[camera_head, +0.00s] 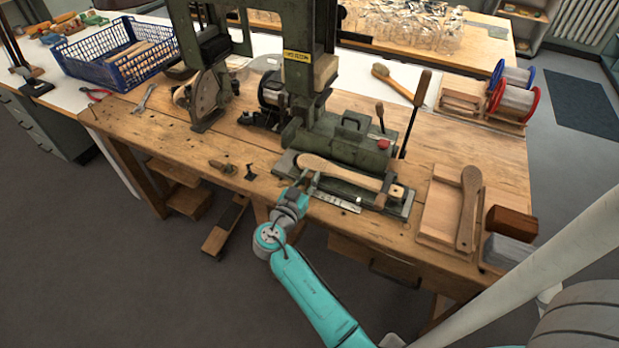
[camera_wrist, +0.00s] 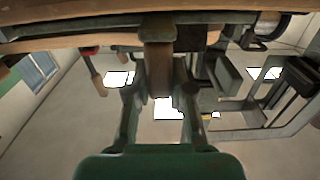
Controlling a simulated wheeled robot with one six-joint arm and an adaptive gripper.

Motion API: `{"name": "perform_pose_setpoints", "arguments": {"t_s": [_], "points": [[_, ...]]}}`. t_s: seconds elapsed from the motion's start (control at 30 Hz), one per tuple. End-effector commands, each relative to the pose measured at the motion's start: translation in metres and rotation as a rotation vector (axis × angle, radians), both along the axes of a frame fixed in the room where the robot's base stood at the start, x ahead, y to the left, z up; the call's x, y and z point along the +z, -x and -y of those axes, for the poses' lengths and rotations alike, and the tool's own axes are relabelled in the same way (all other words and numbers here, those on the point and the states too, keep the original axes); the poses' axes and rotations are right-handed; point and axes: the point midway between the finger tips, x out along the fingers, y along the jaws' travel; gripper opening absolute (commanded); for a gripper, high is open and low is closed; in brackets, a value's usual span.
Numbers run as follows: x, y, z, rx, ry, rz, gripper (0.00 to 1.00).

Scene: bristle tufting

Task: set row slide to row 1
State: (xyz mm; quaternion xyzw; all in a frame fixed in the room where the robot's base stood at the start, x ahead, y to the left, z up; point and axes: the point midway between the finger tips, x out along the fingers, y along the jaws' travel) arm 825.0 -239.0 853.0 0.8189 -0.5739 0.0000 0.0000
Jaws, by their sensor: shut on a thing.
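The green tufting machine (camera_head: 335,135) stands on the wooden bench, with a flat bed at its front edge. A wooden brush body (camera_head: 340,172) with a long handle lies across the bed. A pale marked scale strip (camera_head: 338,202) runs along the bed's front; its marks are too small to read. My gripper (camera_head: 308,184) is at the bed's front left, by the strip's left end. In the wrist view my gripper (camera_wrist: 160,88) is closed on a brownish upright tab (camera_wrist: 159,55) under the bed edge, apparently the row slide's handle. The slide's row setting cannot be read.
Wire spools (camera_head: 514,100) stand at the back right. A blue crate (camera_head: 115,52) is at the left. Small tools (camera_head: 235,168) lie left of the machine.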

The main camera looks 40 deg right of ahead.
Motion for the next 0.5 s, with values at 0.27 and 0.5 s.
{"name": "perform_pose_setpoints", "arguments": {"t_s": [0.27, 0.5], "points": [[0.000, -0.032, -0.011, 0.003, 0.000, 0.000, 0.00], [0.000, -0.045, -0.016, 0.000, 0.000, 0.000, 0.00]]}}
